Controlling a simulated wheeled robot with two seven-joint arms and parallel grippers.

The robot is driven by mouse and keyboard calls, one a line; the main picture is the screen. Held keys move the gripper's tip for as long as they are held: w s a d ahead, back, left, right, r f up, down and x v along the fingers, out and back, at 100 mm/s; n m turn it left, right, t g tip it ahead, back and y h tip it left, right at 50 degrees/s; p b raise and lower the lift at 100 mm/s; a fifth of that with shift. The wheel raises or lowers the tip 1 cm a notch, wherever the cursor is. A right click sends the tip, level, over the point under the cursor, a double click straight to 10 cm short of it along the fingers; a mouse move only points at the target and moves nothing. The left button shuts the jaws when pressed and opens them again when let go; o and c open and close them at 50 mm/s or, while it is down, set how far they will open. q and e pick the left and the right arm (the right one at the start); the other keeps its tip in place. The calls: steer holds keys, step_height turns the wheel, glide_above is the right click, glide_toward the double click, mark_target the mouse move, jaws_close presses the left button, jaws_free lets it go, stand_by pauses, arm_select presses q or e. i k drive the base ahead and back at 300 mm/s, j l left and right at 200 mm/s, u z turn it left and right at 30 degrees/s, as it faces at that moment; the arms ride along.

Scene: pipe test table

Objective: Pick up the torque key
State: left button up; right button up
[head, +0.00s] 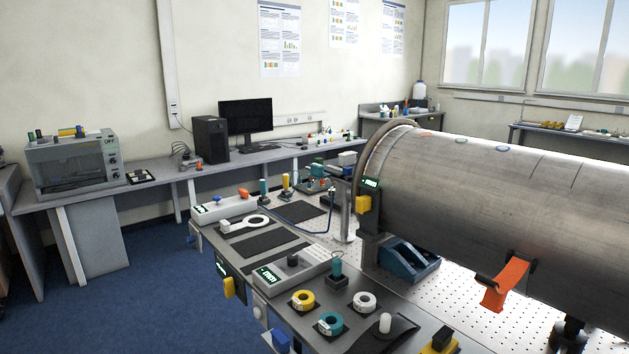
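I cannot tell for certain which thing is the torque key. A flat white tool (234,226) with a ring at one end lies on a dark mat on the near table. A teal-topped upright tool (336,267) stands in a dark block farther forward. Another teal-handled tool (263,187) and a yellow-handled tool (286,181) stand upright near the table's back edge. Neither of my grippers shows in the head view, and no tool is seen held.
A large grey pipe (510,190) with an orange clamp (506,284) fills the right side above a perforated surface (465,290). Yellow (297,308), teal (323,331) and white (358,307) tape rolls lie at the front. A dark mat (265,244) is bare.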

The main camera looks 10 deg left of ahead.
mark_target(285, 176)
steer(key=i+j+u, duration=1.2)
steer(key=i, duration=0.15)
steer(key=i+u, duration=0.3)
steer(key=i, duration=1.8)
steer(key=i+z, duration=0.3)
steer(key=i, duration=0.2)
steer(key=i+z, duration=0.25)
steer(key=i, duration=0.2)
steer(key=i+j+z, duration=0.3)
steer(key=i, duration=0.15)
steer(key=i+l+z, duration=0.15)
steer(key=z, duration=0.35)
steer(key=i+z, duration=0.3)
steer(key=z, duration=0.2)
steer(key=i+z, duration=0.2)
steer(key=z, duration=0.25)
steer(key=i+j+z, duration=0.2)
steer(key=z, duration=0.3)
steer(key=i+j+z, duration=0.2)
steer(key=z, duration=0.3)
steer(key=i+z, duration=0.3)
steer(key=z, duration=0.2)
steer(key=i+j+z, duration=0.2)
steer(key=i+z, duration=0.25)
steer(key=i+j+z, duration=0.15)
steer(key=z, duration=0.35)
steer(key=i+j+z, duration=0.2)
steer(key=j+z, duration=0.3)
steer(key=i+j+z, duration=0.15)
steer(key=i, duration=0.2)
